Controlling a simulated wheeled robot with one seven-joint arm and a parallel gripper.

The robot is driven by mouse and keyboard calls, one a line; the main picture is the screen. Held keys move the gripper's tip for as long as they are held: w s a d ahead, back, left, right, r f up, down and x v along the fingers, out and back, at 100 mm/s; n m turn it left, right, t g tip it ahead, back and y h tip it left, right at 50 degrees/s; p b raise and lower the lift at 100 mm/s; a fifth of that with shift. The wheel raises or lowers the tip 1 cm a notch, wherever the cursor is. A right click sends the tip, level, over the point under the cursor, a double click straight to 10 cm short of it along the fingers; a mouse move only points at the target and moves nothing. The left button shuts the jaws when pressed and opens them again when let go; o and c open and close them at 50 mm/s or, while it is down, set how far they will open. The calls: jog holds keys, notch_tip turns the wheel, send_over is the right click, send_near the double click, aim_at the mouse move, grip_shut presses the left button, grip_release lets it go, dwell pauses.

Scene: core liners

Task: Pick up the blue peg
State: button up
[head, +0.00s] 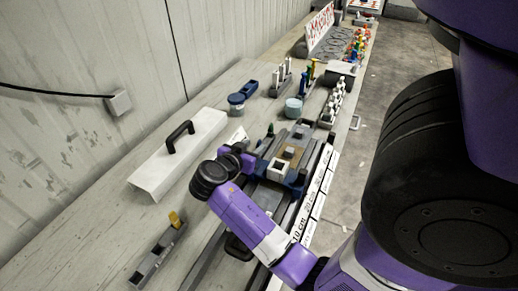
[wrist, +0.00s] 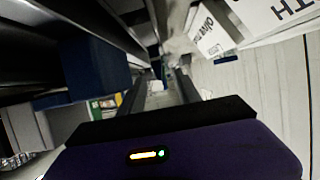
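No peg can be told for sure as the blue peg. A dark blue upright piece (head: 302,82) stands among small coloured upright pieces toward the back of the bench, too small to identify. My gripper (head: 246,160) is low over the bench, just left of a grey and blue fixture (head: 272,178), and its fingertips are largely hidden. In the wrist view, a dark blue block (wrist: 95,68) is close on the left, and I cannot tell what it belongs to. Nothing is clearly seen held, and the finger opening is unclear.
A white angled cover (head: 178,155) with a black handle lies left of my arm. A grey block with a yellow piece (head: 158,252) is at the front left. Blue-lidded jars (head: 236,104), a blue box (head: 251,88) and a rack of white pieces (head: 330,108) stand behind the fixture.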

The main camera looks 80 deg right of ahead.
aim_at(258, 144)
jog(key=shift+x, duration=1.5)
jog(key=shift+c, duration=0.2)
grip_shut()
jog(key=shift+r, duration=0.1)
